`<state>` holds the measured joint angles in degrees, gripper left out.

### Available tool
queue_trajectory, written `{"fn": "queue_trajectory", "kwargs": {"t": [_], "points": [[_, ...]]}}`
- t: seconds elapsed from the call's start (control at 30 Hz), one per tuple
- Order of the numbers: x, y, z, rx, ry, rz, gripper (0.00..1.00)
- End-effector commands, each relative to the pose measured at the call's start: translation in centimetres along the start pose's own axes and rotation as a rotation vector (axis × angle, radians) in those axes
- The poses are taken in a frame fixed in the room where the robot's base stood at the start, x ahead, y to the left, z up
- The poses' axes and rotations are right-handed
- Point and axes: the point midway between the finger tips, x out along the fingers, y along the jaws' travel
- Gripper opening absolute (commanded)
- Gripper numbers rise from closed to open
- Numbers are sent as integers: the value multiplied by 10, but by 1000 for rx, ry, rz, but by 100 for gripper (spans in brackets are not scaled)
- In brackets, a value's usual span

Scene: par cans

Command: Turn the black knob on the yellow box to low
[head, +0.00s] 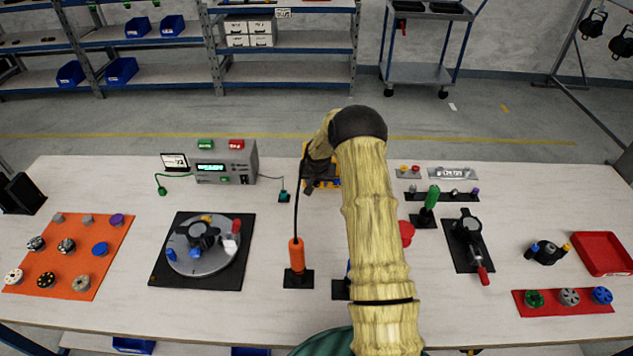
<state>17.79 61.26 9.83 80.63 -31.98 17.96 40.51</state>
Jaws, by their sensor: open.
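The yellow box (332,182) stands on the table behind my arm. Only a small part of it shows, with a little blue at its edge. Its black knob and any setting marks cannot be made out, as my arm and gripper cover that area. My arm rises from the bottom centre and bends over to the left. My gripper (309,187) points down in front of the box's left side. It is open, with nothing visible in it. Whether it touches the knob or the box cannot be told.
An orange-handled tool (296,256) with a black cord stands in front of the gripper. A grey instrument (226,163) is to the left and a turntable (203,262) is front left. A green-handled tool (430,203) stands right of my arm.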

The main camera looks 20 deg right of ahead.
Motion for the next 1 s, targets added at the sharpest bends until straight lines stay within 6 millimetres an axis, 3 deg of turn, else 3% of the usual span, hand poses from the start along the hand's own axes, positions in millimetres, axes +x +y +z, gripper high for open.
{"fn": "queue_trajectory", "kwargs": {"t": [0.17,0.47,0.7,1.0], "points": [[13,0,0,0,-1,0,44],[15,0,0,1,0,0,44],[15,0,0,1,0,0,0],[16,-1,1,-8,0,17,0]]}}
